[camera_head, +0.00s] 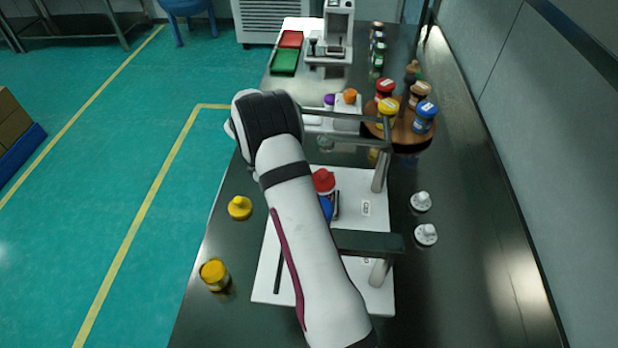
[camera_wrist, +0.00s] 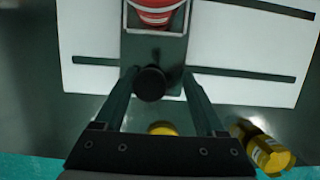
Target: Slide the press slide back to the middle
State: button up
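In the wrist view the dark green press slide (camera_wrist: 172,50) lies over the white base plate (camera_wrist: 250,50), which has dark slots. A red round piece (camera_wrist: 156,12) sits in a frame on the slide. A black knob (camera_wrist: 151,84) is at the slide's near end. My gripper (camera_wrist: 157,80) is open, with one finger on each side of the knob and visible gaps. In the head view my arm hides the gripper and much of the slide. A red-topped container (camera_head: 323,181) with blue below it shows beside my arm, over the base plate (camera_head: 350,187).
Metal posts (camera_head: 379,170) and a dark crossbar (camera_head: 365,242) stand at the plate's right. A yellow cap (camera_head: 240,207) and yellow jar (camera_head: 214,273) are on the left. White caps (camera_head: 421,201) lie right. A round wooden stand (camera_head: 401,134) holds several jars behind.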

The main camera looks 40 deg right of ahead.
jog(key=shift+s+a, duration=1.95)
jog(key=o, duration=0.5)
jog(key=shift+v, duration=4.5)
jog(key=s+a+r+m+t+y, duration=0.1)
jog(key=s+a+r+m+y, duration=0.1)
jog(key=s+a+r+m, duration=0.6)
jog(key=s+a+m, duration=0.2)
jog(key=s, duration=0.4)
jog(key=s+a+r+m+y, duration=0.1)
jog(key=s+a+m, duration=0.1)
jog(key=s, duration=0.4)
jog(key=s+a+r+m+t+y, duration=0.1)
jog(key=s+a+m, duration=0.1)
jog(key=s+a, duration=0.2)
jog(key=shift+s+m, duration=0.3)
jog(key=shift+s, duration=0.85)
